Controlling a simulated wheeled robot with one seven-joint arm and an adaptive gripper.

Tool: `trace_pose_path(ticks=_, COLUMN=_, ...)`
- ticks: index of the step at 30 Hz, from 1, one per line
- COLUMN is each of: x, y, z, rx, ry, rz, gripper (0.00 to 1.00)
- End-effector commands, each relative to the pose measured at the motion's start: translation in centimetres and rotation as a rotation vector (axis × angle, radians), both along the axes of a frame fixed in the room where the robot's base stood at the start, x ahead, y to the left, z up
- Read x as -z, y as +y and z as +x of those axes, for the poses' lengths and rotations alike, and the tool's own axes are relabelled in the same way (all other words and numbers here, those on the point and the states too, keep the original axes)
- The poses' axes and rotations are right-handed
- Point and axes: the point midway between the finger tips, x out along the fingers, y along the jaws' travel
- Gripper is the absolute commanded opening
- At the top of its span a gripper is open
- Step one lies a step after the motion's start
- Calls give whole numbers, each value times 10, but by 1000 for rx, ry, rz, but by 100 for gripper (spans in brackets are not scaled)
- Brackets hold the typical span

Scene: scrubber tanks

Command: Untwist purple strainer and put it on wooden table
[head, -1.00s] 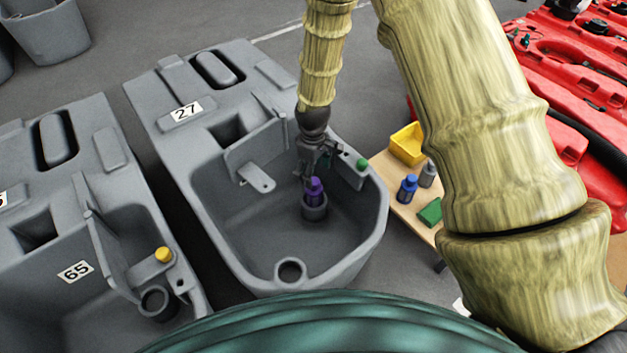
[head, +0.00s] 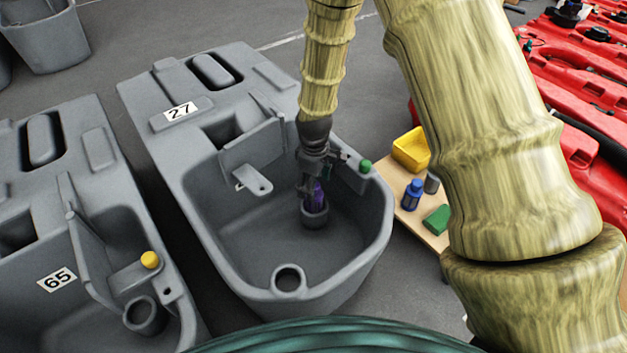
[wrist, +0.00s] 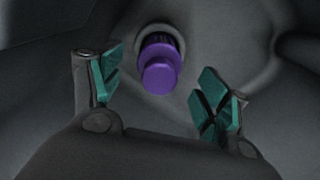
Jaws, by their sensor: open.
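The purple strainer (head: 317,194) stands in a round grey socket (head: 315,216) inside the grey tank marked 27. It also shows in the wrist view (wrist: 161,66), top toward me, between my fingers and a little beyond them. My gripper (wrist: 162,88) is open, with green finger pads on both sides of the strainer and gaps between. In the head view my gripper (head: 311,182) is right above the strainer and partly hides it. The wooden table (head: 410,216) is right of the tank, partly hidden by my arm.
On the table are a yellow bin (head: 411,149), a blue bottle (head: 412,195), a grey bottle (head: 432,184) and a green block (head: 437,219). The tank's rim (head: 384,215) stands between socket and table. A second tank marked 65 (head: 57,279) is at left. Red machines (head: 580,90) stand at right.

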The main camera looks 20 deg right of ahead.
Motion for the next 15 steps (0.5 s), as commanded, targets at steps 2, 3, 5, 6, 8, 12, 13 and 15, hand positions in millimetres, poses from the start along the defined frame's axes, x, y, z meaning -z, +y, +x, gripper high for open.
trace_pose_path(ticks=2, x=17, y=0, z=0, rx=0, ry=0, rz=0, gripper=75)
trace_pose_path(ticks=3, x=23, y=0, z=0, rx=1, ry=0, rz=0, gripper=75)
trace_pose_path(ticks=5, x=33, y=0, z=0, rx=1, ry=1, rz=-1, gripper=75)
trace_pose_path(ticks=6, x=39, y=0, z=0, rx=1, ry=1, rz=-1, gripper=75)
trace_pose_path(ticks=8, x=47, y=0, z=0, rx=1, ry=1, rz=-1, gripper=75)
trace_pose_path(ticks=12, x=65, y=0, z=0, rx=1, ry=1, rz=-1, gripper=75)
trace_pose_path(ticks=13, x=67, y=0, z=0, rx=1, ry=1, rz=-1, gripper=75)
trace_pose_path(ticks=15, x=71, y=0, z=0, rx=1, ry=-1, rz=-1, gripper=75)
